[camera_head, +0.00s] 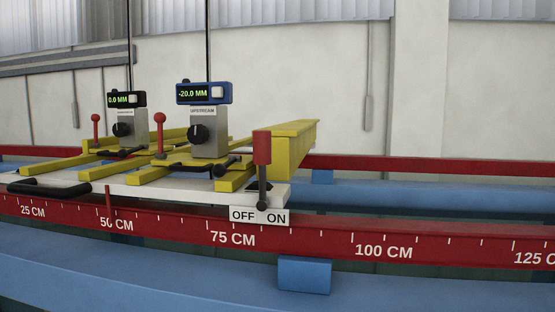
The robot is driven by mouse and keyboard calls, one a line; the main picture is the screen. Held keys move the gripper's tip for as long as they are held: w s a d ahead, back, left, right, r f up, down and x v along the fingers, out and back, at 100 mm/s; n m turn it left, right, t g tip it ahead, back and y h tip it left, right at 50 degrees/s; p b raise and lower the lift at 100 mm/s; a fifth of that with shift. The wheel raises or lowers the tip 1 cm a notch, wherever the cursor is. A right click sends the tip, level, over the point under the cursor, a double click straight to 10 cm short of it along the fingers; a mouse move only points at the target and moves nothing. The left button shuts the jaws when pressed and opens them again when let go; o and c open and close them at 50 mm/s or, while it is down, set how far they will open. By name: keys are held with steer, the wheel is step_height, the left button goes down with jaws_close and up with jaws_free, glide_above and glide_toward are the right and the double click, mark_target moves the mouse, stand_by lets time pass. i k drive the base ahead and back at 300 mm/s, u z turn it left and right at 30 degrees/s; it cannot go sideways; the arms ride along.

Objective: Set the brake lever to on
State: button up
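The brake lever (262,150) has a red grip on a dark shaft and stands at the front right corner of the white carriage plate (150,188). It is close to upright, and its dark pivot end sits just above the white OFF/ON label (258,216). OFF is on the left of the label and ON on the right. From this angle I cannot tell which setting the lever is on. My gripper is not in view.
Yellow beams (292,145) and two gauge posts with displays, reading 0.0 MM (118,99) and -20.0 MM (195,93), stand on the carriage. Two red-knobbed levers (160,120) (96,118) rise left of the brake lever. A red scale rail (325,240) runs along the front.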

mark_target(261, 139)
steer(key=k, duration=0.35)
steer(key=u, duration=0.6)
steer(key=i, duration=0.5)
steer(key=k, duration=1)
steer(key=u, duration=1.25)
steer(key=i, duration=0.65)
steer(key=z, duration=1.1)
